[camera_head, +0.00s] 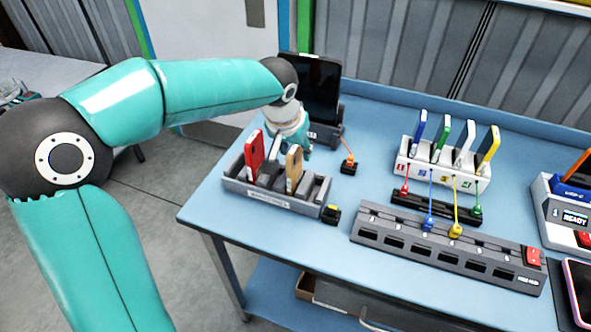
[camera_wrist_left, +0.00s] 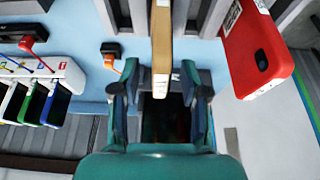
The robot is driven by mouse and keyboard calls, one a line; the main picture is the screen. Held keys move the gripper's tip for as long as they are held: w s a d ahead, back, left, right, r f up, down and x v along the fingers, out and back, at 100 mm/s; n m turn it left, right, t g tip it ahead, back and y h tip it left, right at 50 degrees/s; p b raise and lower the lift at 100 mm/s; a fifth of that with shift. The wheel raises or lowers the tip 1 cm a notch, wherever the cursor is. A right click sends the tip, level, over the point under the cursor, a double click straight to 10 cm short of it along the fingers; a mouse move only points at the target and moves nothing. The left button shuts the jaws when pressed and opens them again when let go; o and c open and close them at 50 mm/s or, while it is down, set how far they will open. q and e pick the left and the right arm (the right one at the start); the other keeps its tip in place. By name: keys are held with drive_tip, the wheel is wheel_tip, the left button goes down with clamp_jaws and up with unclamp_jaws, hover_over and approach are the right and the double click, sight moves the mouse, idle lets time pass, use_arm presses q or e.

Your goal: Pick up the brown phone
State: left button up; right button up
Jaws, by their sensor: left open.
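The brown phone (camera_head: 293,168) stands on edge in a grey slotted holder (camera_head: 268,200) at the left of the blue table. My left gripper (camera_head: 298,142) is just behind it in the head view, its fingers partly hidden. In the left wrist view the phone (camera_wrist_left: 161,35) appears edge-on, its near end between the two spread fingers of the gripper (camera_wrist_left: 160,78), with gaps on both sides. My right gripper is out of view.
A dark screen on a stand (camera_head: 318,88) rises behind. Several colored phones stand in a white rack (camera_head: 440,172) to the right; a grey socket strip (camera_head: 445,248) lies in front.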

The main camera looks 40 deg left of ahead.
use_arm(q)
clamp_jaws()
drive_tip(key=shift+r, duration=0.1)
idle(0.3)
wheel_tip(320, 180, up, 20)
drive_tip(key=p, duration=0.2)
idle(0.3)
drive_tip(key=shift+r+p, duration=0.75)
drive_tip(key=shift+p, duration=0.4)
idle(0.5)
wheel_tip(320, 180, up, 5)
drive_tip(key=p, duration=0.5)
drive_tip(key=shift+f, duration=0.1)
idle(0.4)
